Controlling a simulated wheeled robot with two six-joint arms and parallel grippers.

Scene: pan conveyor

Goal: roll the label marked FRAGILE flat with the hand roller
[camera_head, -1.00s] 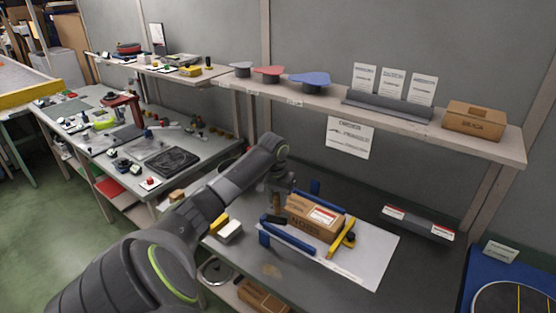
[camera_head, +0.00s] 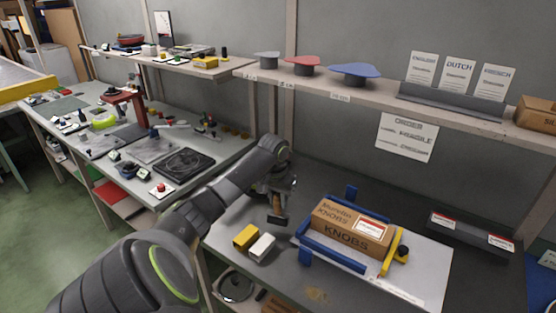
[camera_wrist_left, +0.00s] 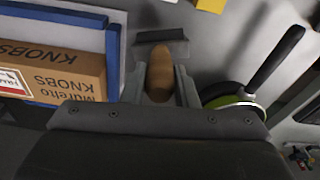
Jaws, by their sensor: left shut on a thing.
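A brown cardboard box (camera_head: 335,225) printed KNOBS lies in a blue frame (camera_head: 334,255) on the bench. A white label with a red band (camera_head: 370,227) is on its top; its wording is too small to read in the head view. The label also shows partly at the left edge of the left wrist view (camera_wrist_left: 14,80). My left gripper (camera_head: 277,193) is shut on the wooden handle (camera_wrist_left: 160,75) of the hand roller. The dark roller head (camera_wrist_left: 162,35) points away from the wrist. The roller is left of the box and apart from it. My right gripper is out of view.
A yellow block (camera_head: 245,238) and a white block (camera_head: 262,248) lie left of the frame. A yellow clamp-like piece (camera_head: 391,254) stands at the box's right end. A dark holder (camera_head: 471,234) with more red-and-white labels is at the right. A shelf (camera_head: 380,100) runs above.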

